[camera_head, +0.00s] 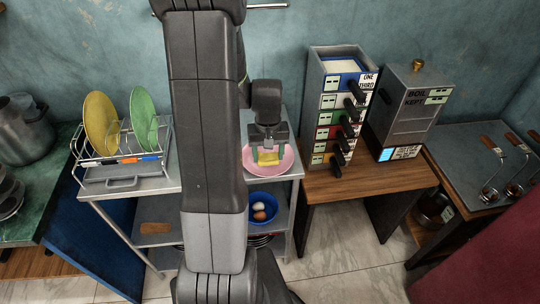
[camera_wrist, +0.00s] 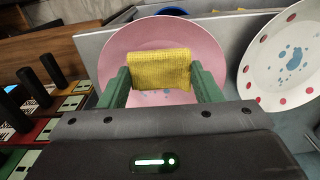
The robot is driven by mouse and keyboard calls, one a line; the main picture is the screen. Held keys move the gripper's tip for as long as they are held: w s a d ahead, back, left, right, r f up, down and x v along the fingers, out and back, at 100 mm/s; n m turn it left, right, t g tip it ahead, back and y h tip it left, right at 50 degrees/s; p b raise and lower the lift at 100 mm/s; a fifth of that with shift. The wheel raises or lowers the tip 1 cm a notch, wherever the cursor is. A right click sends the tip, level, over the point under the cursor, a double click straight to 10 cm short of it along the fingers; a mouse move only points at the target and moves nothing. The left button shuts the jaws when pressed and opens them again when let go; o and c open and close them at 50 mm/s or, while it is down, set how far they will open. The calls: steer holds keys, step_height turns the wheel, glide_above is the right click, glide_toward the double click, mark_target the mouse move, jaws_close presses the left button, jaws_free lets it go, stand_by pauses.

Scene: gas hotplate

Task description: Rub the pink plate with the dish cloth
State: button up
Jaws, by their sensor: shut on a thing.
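The pink plate (camera_head: 281,169) lies on the grey metal table below my gripper. In the wrist view the pink plate (camera_wrist: 205,50) shows behind the cloth, with a bluish spot low on it, partly hidden by the cloth and my gripper. The yellow dish cloth (camera_wrist: 161,69) is held between the two green fingers of my gripper (camera_wrist: 163,82). In the head view the cloth (camera_head: 268,158) is over the middle of the plate, between the fingers of my gripper (camera_head: 268,156). I cannot tell whether it touches the plate.
A white plate with red dots and blue spots (camera_wrist: 288,62) is beside the pink plate. A dish rack (camera_head: 123,158) holds a yellow plate (camera_head: 99,122) and a green plate (camera_head: 143,115). A drawer tower (camera_head: 335,107) stands right. A blue bowl with eggs (camera_head: 263,199) is below.

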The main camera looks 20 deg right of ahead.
mark_target(269, 155)
steer(key=shift+r+p, duration=1.8)
steer(key=shift+r, duration=1)
